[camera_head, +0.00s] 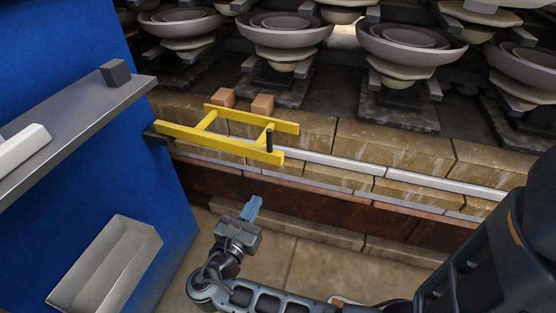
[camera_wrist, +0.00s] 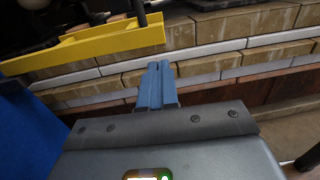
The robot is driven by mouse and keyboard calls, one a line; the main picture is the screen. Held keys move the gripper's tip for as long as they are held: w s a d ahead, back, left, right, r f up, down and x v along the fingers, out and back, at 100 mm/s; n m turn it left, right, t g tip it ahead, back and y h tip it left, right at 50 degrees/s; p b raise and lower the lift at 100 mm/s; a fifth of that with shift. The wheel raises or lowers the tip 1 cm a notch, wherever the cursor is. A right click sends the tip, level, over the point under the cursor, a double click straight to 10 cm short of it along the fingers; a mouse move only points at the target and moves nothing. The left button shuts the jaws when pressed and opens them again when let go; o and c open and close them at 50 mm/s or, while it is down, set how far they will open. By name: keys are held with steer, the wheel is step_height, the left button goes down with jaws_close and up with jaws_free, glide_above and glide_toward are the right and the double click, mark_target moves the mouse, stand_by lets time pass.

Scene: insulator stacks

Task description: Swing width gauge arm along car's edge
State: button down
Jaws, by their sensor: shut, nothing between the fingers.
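The yellow width gauge arm (camera_head: 215,142) is a ladder-like frame with two long bars and crosspieces. It sticks out over the car's edge (camera_head: 330,160) from a dark mount beside the blue wall. A black upright handle (camera_head: 269,140) stands near its free right end. The gauge arm also shows at the upper left of the wrist view (camera_wrist: 90,46). My gripper (camera_head: 252,206) has blue fingers, closed together and empty. It is below and in front of the gauge arm's free end, apart from it. In the wrist view the fingers (camera_wrist: 157,85) point at the car's brick side.
Insulator stacks (camera_head: 285,35) stand in rows on the car deck behind the gauge arm. Two small orange blocks (camera_head: 262,104) sit just behind the arm. A blue wall (camera_head: 60,240) with a grey shelf (camera_head: 80,120) and a tray stands at left. Floor space before the car is open.

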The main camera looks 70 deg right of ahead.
mark_target(279, 160)
steer(key=d+p, duration=0.2)
steer(key=d, duration=1.2)
